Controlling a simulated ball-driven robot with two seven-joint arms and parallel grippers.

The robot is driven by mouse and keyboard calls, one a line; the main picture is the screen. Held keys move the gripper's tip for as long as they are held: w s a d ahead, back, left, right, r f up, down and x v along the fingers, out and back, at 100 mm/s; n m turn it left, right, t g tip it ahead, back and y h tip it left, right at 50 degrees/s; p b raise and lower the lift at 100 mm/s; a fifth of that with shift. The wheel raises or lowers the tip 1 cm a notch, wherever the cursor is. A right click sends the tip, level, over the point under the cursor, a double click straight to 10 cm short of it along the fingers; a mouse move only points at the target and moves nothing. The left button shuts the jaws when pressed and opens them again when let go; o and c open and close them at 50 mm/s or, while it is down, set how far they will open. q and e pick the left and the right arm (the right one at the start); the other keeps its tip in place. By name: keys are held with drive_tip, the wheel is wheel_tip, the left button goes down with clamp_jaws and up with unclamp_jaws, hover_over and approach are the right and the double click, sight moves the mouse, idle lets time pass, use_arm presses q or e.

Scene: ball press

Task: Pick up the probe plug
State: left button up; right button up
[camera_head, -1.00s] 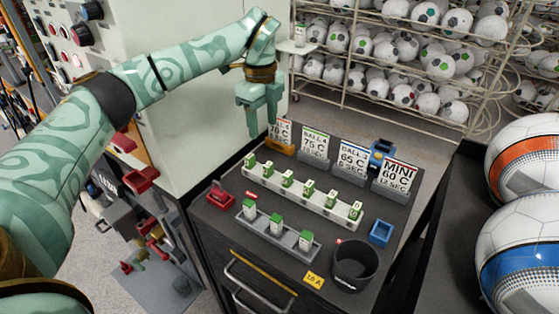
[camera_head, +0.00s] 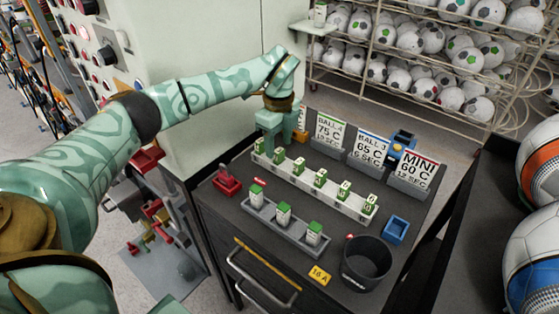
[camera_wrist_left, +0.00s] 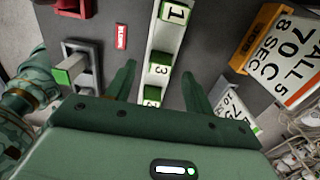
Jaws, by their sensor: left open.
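My left gripper (camera_head: 272,149) is open over the left end of a long white rack (camera_head: 312,189) on the dark cabinet top. The rack holds several green-topped white blocks. I cannot tell for certain which piece is the probe plug. A shorter grey rack (camera_head: 285,231) in front holds three green-topped white blocks. My right gripper is not in view.
A red fixture (camera_head: 227,182) stands left of the grey rack. A black bin (camera_head: 367,262) and a blue open box (camera_head: 396,230) are at the right. Sign cards, including MINI (camera_head: 413,171), line the back edge. A pale machine wall stands behind my left arm.

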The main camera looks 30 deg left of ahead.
sight(279, 150)
use_arm(q)
wheel_tip(279, 150, down, 4)
drive_tip(key=shift+w+r+b, duration=0.1)
drive_tip(key=shift+r+b, duration=0.15)
drive_tip(key=shift+b, duration=0.05)
drive_tip(key=shift+r, duration=0.1)
drive_tip(key=shift+c, duration=0.6)
drive_tip(key=c, duration=1)
drive_tip(key=shift+o, duration=0.2)
